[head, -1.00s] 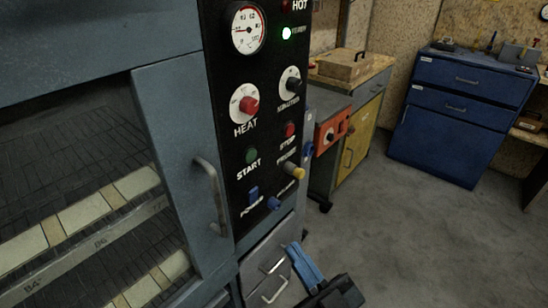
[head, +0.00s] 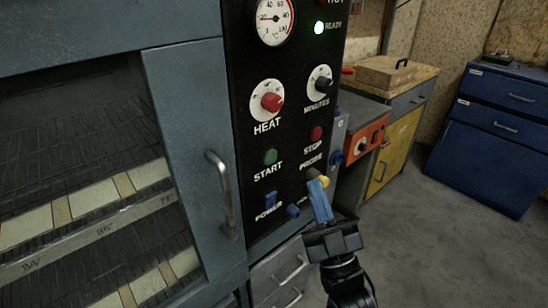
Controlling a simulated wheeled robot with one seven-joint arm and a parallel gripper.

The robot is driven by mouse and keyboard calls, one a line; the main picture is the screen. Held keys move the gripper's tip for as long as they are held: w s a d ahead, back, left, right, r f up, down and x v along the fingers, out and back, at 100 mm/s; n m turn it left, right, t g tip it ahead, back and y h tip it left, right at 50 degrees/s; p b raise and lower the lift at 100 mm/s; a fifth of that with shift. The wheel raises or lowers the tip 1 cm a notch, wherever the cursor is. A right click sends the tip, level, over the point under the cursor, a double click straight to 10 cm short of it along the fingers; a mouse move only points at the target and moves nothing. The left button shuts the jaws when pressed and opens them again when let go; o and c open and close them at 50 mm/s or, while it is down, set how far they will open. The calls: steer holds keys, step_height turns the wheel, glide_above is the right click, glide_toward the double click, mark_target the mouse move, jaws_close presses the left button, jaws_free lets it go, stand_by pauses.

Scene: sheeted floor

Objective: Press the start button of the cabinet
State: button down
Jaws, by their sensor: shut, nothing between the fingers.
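The cabinet (head: 190,110) is grey-blue with a black control panel (head: 243,70) on its right side. The green start button (head: 270,156) sits above the START label, below the HEAT knob (head: 271,101). My gripper (head: 316,176) is shut and empty, its blue fingers pointing up in front of the lower right of the panel. It is to the right of and slightly lower than the start button, apart from it in the picture. It partly covers the yellow PROBE knob. I cannot tell how far the fingertips are from the panel.
A red stop button (head: 316,133) is right of the start button. A blue power switch (head: 271,199) and a blue knob (head: 293,211) are below. The door handle (head: 221,193) sticks out at left. A workbench (head: 409,95) and blue drawers (head: 490,140) stand behind. Floor at right is clear.

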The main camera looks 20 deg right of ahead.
mark_target(270, 157)
steer(key=w+a+b, duration=0.2)
steer(key=w, duration=0.6)
steer(key=shift+w+a+b, duration=0.2)
steer(key=shift+a+b, duration=0.15)
steer(key=shift+a, duration=0.05)
stand_by(1.9)
steer(key=shift+w+a+b, duration=0.15)
steer(key=shift+w+b, duration=0.2)
steer(key=shift+b, duration=0.05)
steer(key=shift+w+a+b, duration=0.1)
steer(key=shift+w+b, duration=0.2)
steer(key=shift+w, duration=0.05)
stand_by(0.6)
stand_by(0.3)
steer(key=shift+s+d, duration=0.25)
steer(key=shift+s, duration=0.5)
